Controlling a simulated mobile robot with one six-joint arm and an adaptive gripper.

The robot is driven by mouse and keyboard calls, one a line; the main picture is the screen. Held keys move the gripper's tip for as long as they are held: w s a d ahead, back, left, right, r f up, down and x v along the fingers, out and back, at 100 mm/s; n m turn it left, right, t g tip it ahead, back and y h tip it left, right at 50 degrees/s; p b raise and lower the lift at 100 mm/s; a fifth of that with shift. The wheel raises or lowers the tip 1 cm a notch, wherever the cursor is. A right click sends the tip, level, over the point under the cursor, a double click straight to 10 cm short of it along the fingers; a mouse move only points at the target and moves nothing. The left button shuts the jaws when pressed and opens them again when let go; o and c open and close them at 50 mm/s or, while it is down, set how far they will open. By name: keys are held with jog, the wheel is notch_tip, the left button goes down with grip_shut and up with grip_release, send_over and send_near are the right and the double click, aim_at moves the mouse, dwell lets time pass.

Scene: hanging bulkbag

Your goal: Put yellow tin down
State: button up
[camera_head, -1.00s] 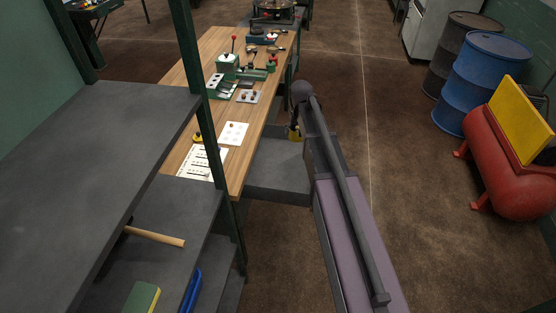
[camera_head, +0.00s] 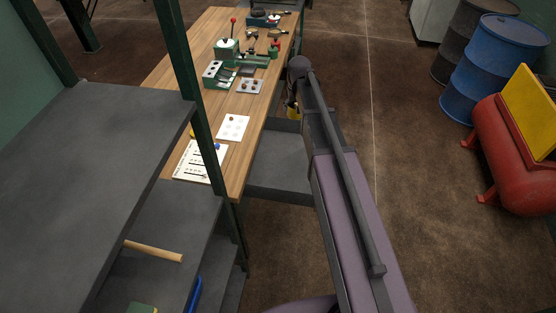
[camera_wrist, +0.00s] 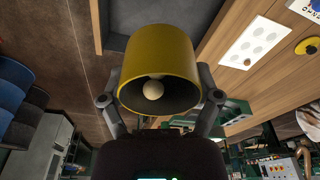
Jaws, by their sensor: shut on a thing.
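The yellow tin (camera_wrist: 158,60) is in my gripper (camera_wrist: 158,100), with one finger on each side of it in the wrist view. Its open mouth faces the wrist camera, and a pale round thing (camera_wrist: 153,89) shows inside its dark interior. In the head view only a small yellow part of the tin (camera_head: 291,112) shows, because my own arm hides most of it. There it is beside the right edge of the wooden bench (camera_head: 255,118), near a grey surface (camera_head: 283,160). The wrist view shows no support touching the tin.
On the bench are a white dotted card (camera_head: 233,127), a printed sheet (camera_head: 200,162) and a green machine (camera_head: 228,48). A grey shelf (camera_head: 90,150) with a green post stands at left. A blue barrel (camera_head: 495,70) and a red tank (camera_head: 515,155) stand at right.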

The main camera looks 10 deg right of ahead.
jog(key=shift+d, duration=0.2)
dwell(0.3)
jog(key=shift+f, duration=0.2)
jog(key=shift+n, duration=0.4)
jog(key=s+a+f+b, duration=0.3)
jog(key=f+b, duration=0.7)
jog(key=s+a+f+b, duration=0.2)
jog(key=a+f+b, duration=0.1)
jog(key=f+b, duration=0.7)
jog(key=s+a+f+b, duration=0.3)
jog(key=f+b, duration=0.7)
jog(key=shift+s+a, duration=0.3)
jog(key=shift+s, duration=0.05)
jog(key=shift+w, duration=0.1)
jog(key=b, duration=0.2)
send_over(290, 163)
jog(key=shift+s+d+f, duration=0.1)
jog(key=shift+s+f, duration=0.1)
jog(key=shift+f, duration=0.55)
jog(key=shift+f+b, duration=1.8)
jog(key=shift+f, duration=0.15)
